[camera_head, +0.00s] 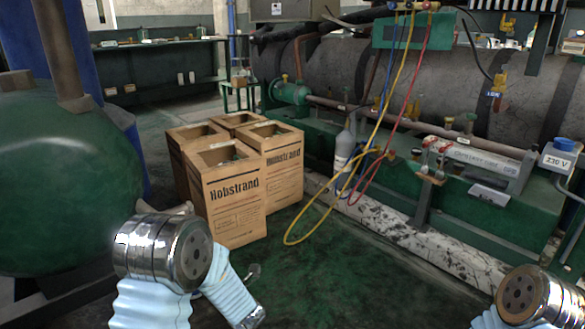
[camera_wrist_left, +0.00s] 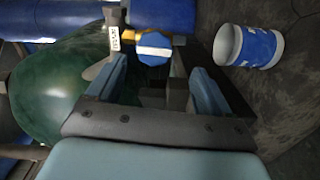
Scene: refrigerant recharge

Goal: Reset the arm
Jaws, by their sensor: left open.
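In the left wrist view my left gripper (camera_wrist_left: 157,72) is open, its two fingers standing apart. A blue round cap with a white band (camera_wrist_left: 154,48) shows beyond the gap between them, with a yellow part and a small white tag beside it. I see nothing clamped between the fingers. In the head view my left arm (camera_head: 170,252) comes in at the bottom left, in front of the green tank's lower right side; its gripper cannot be made out there. My right arm (camera_head: 535,300) shows only as a joint at the bottom right corner, and its gripper is out of frame.
Cardboard boxes (camera_head: 232,195) stand on the floor beyond my left arm. The green tank (camera_head: 60,170) bulks at the left. A grey cylinder (camera_head: 344,147) and looped yellow hose (camera_head: 290,238) are by the machine base. A blue-and-white can (camera_wrist_left: 250,47) shows right of the gripper.

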